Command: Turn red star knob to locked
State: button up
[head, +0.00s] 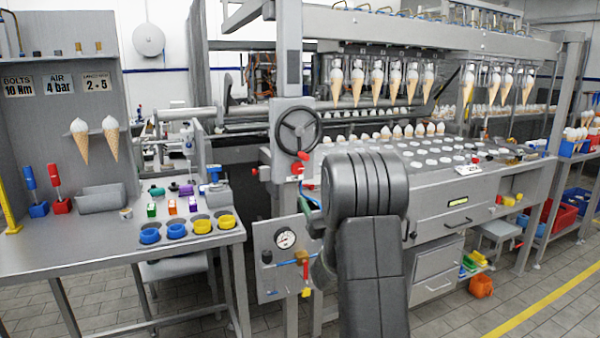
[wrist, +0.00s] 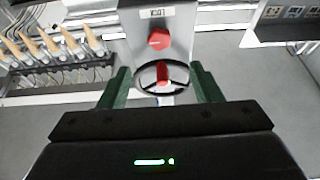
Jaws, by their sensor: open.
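The red knob (wrist: 159,39) sits on a grey panel in the wrist view, with a small white label (wrist: 157,12) beside it, too small to read surely. The knob also shows in the head view (head: 297,168), below the handwheel. A dark handwheel (head: 299,129) with a red handle (head: 303,155) is on the same panel; it also shows in the wrist view (wrist: 150,87). My gripper (wrist: 160,68) is open and empty, its green fingers either side of the handwheel in the picture. The knob appears beyond the fingertips, apart from them. My arm hides most of the gripper in the head view.
A pressure gauge (head: 285,239) and small valves are on a panel below. The filling machine with several cones (head: 377,83) stands right and behind. A workbench (head: 60,262) with coloured cups is at left. Grey tiled floor shows at the lower right.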

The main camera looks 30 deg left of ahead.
aim_at(299, 170)
jog(key=p+x, duration=0.2)
jog(key=x, duration=1.1)
jog(key=shift+w+r, duration=0.1)
jog(key=shift+r, duration=0.1)
jog(key=c, duration=1)
